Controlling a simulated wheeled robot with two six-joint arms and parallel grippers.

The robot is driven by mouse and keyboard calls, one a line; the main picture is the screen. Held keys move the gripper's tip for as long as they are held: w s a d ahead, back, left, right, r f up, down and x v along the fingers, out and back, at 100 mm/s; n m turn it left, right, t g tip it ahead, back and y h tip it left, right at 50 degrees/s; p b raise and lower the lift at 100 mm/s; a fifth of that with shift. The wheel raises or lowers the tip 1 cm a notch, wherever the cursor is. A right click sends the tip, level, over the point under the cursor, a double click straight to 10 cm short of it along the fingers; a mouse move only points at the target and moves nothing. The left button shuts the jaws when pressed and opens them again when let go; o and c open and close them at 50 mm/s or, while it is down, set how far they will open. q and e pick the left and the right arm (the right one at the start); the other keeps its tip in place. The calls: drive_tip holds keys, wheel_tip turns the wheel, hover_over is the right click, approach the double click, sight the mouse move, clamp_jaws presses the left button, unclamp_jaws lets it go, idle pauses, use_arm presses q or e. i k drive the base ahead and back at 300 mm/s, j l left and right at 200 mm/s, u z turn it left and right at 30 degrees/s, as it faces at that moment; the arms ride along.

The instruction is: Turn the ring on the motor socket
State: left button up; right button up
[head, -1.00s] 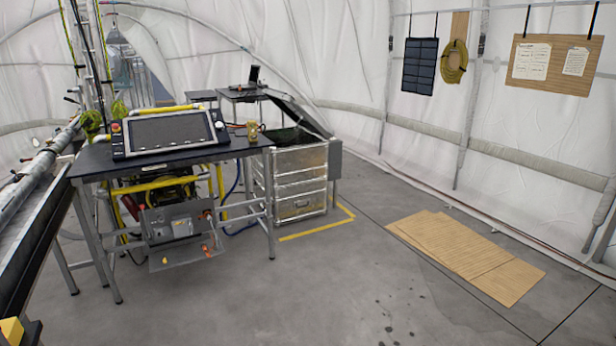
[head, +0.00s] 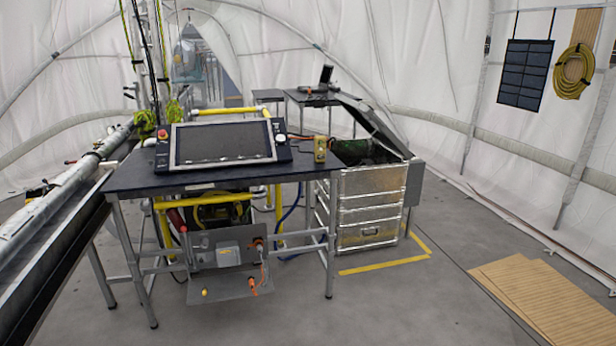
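A grey box with a fold-down panel (head: 212,241) hangs under the dark table (head: 130,181), facing me. An orange connector (head: 258,243) sits at the upper right of its front. Another orange piece (head: 251,285) shows lower down on the panel, with an orange cable between them. A small yellow-orange piece (head: 204,292) is at the panel's lower left. I cannot tell which of these is the motor socket, and no ring can be made out at this distance. Neither of my grippers is in view.
A console with a screen (head: 222,143) and a yellow handheld device (head: 320,148) stand on the table. A silver case (head: 368,207) with a raised lid is to its right. Wooden boards (head: 560,305) lie at the lower right. The floor in front is clear.

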sight(259, 241)
drive_tip(key=i+l+u, duration=0.15)
drive_tip(key=i+u, duration=0.15)
drive_tip(key=i, duration=0.15)
drive_tip(key=i+l+u, duration=0.3)
drive_tip(key=i, duration=0.15)
drive_tip(key=i+z, duration=0.1)
drive_tip(key=i, duration=0.4)
